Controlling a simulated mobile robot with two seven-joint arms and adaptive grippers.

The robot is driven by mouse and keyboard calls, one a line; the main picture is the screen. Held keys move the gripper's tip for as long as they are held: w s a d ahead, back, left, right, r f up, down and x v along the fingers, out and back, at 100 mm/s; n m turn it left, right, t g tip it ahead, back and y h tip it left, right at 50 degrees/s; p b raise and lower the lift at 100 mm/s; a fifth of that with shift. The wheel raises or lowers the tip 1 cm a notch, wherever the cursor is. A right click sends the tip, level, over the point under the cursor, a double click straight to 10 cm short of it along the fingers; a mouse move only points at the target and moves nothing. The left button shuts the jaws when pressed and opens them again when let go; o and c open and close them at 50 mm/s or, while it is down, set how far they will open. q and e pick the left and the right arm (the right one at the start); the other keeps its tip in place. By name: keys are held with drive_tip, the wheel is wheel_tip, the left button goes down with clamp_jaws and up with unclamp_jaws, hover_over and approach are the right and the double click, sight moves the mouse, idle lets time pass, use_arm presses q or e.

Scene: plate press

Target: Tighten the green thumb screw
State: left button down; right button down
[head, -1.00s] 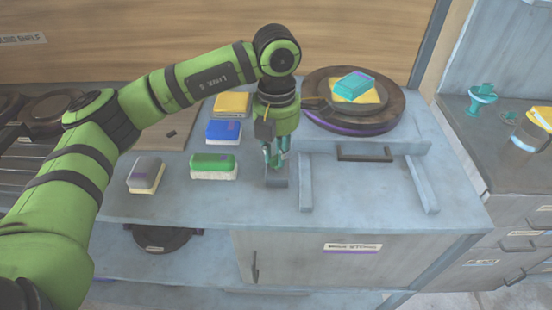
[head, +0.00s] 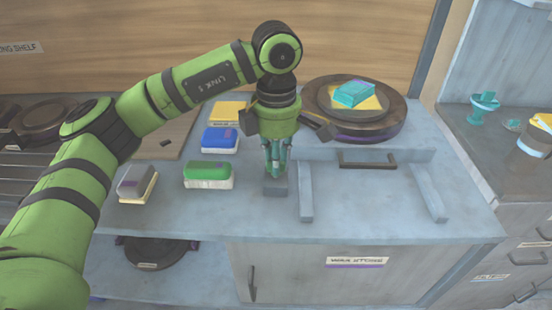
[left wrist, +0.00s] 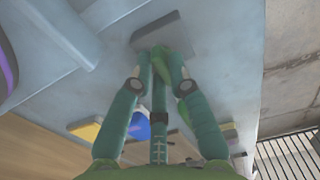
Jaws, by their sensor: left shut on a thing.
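My left gripper (head: 276,172) points down at a small grey block (head: 275,189) on the grey worktop, left of the upright grey rails. In the left wrist view its three teal fingers (left wrist: 162,56) come together against the grey block (left wrist: 160,31). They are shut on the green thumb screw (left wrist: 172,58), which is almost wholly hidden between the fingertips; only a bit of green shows. Whether the screw is seated tight cannot be told. My right gripper is not in view.
Sponge-like blocks stand left of the gripper: green (head: 207,172), blue (head: 220,138), yellow (head: 227,112) and grey (head: 136,182). A round brown plate (head: 390,122) with a teal block (head: 354,94) is behind right. The worktop's front is clear.

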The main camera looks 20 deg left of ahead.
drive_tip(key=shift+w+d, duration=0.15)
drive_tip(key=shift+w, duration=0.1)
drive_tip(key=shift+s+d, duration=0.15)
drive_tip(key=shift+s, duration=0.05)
use_arm(q)
drive_tip(key=shift+r, duration=0.1)
drive_tip(key=c, duration=1.2)
unclamp_jaws()
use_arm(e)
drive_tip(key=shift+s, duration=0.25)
use_arm(q)
wheel_tip(320, 180, up, 12)
